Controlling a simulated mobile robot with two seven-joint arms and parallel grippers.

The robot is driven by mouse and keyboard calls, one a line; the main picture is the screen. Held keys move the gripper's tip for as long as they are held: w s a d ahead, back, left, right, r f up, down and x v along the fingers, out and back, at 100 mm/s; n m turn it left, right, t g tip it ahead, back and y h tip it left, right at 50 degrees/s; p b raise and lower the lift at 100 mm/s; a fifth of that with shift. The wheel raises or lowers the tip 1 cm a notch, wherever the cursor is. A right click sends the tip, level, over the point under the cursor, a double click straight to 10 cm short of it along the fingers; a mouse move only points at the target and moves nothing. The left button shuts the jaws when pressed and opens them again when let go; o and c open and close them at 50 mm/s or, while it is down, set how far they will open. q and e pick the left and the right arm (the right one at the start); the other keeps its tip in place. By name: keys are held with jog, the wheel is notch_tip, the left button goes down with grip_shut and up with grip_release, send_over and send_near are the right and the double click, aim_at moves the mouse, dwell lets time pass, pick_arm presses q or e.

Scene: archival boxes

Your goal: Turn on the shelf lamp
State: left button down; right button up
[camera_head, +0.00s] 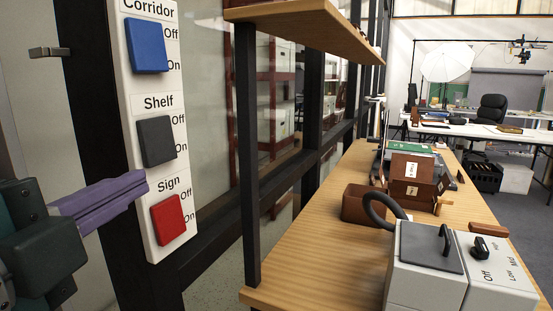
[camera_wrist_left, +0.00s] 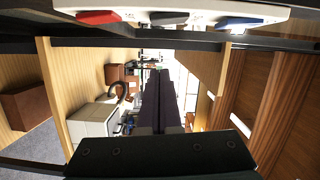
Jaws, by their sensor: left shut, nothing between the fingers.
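A white switch panel (camera_head: 131,73) on a dark post at the left carries three rocker switches. The blue switch (camera_head: 147,45) is labelled Corridor, the dark grey switch (camera_head: 156,141) Shelf, and the red switch (camera_head: 167,219) Sign. Each has Off above and On below. My left gripper (camera_head: 146,181) is shut and empty, with its purple fingers pointing right. In the head view its tips overlap the panel's left edge, between the Shelf and Sign switches; I cannot tell whether they touch. The left wrist view shows the shut fingers (camera_wrist_left: 158,100) below the grey switch (camera_wrist_left: 169,18). My right gripper is out of view.
A wooden table (camera_head: 312,255) runs along the right with a grey box-like device (camera_head: 424,265) having its own dial, and brown boxes (camera_head: 411,176). A wooden shelf (camera_head: 300,22) hangs above it. Glass panes stand behind the switch panel.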

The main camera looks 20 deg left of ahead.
aim_at(160, 161)
pick_arm(q)
jog(key=shift+w+f, duration=0.1)
dwell(0.3)
jog(key=w+a+p, duration=0.1)
jog(key=w, duration=0.2)
jog(key=w+a, duration=0.2)
jog(key=w, duration=0.1)
jog(key=w+a+p, duration=0.1)
jog(key=w, duration=0.3)
jog(key=shift+w+a+f+p, duration=0.1)
jog(key=shift+a+f+p, duration=0.1)
jog(key=shift+f+p, duration=0.1)
jog(key=shift+a+f, duration=0.1)
jog(key=shift+a, duration=0.45)
